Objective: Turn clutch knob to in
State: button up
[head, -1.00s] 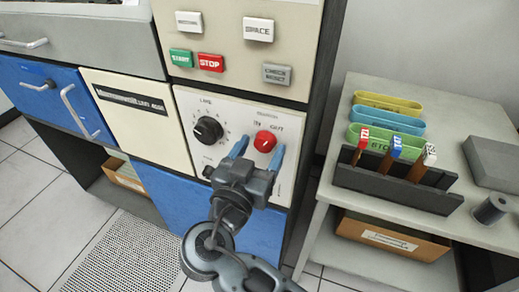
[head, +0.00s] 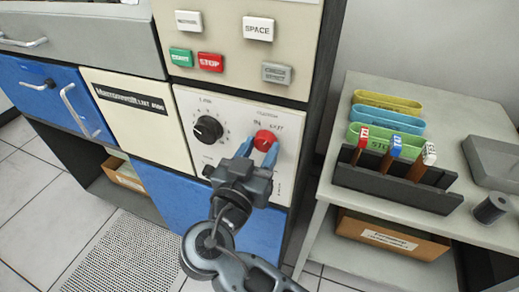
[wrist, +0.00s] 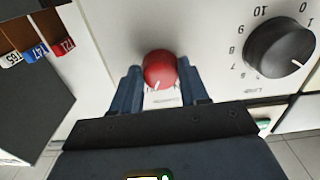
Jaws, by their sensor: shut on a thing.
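The red clutch knob (head: 265,138) sits on the cream control panel (head: 285,182), with small labels above it; OUT is on the right and the left one is blurred. My gripper (head: 259,147) is at the panel with its blue fingers on either side of the knob, shut on it. In the wrist view the knob (wrist: 160,68) lies between the fingertips (wrist: 160,76). A white pointer mark shows on the knob's lower left edge there. In the head view the mark is too small to read.
A black numbered dial (head: 207,129) is left of the knob and shows in the wrist view (wrist: 279,48). START (head: 181,56) and STOP (head: 210,62) buttons are above. A grey side table (head: 465,120) at right holds a dark card rack (head: 395,190).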

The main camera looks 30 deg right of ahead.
jog(key=n+p, duration=0.2)
jog(key=n, duration=0.4)
jog(key=shift+r, duration=0.15)
jog(key=n+p, duration=0.2)
jog(key=n, duration=0.1)
jog(key=shift+n+p, duration=0.6)
jog(key=shift+n, duration=0.7)
jog(key=o, duration=1)
jog(key=shift+o, duration=0.2)
jog(key=shift+s, duration=0.1)
jog(key=b+v, duration=0.1)
jog(key=v, duration=0.6)
jog(key=shift+s+a, duration=0.2)
jog(key=shift+a, duration=0.05)
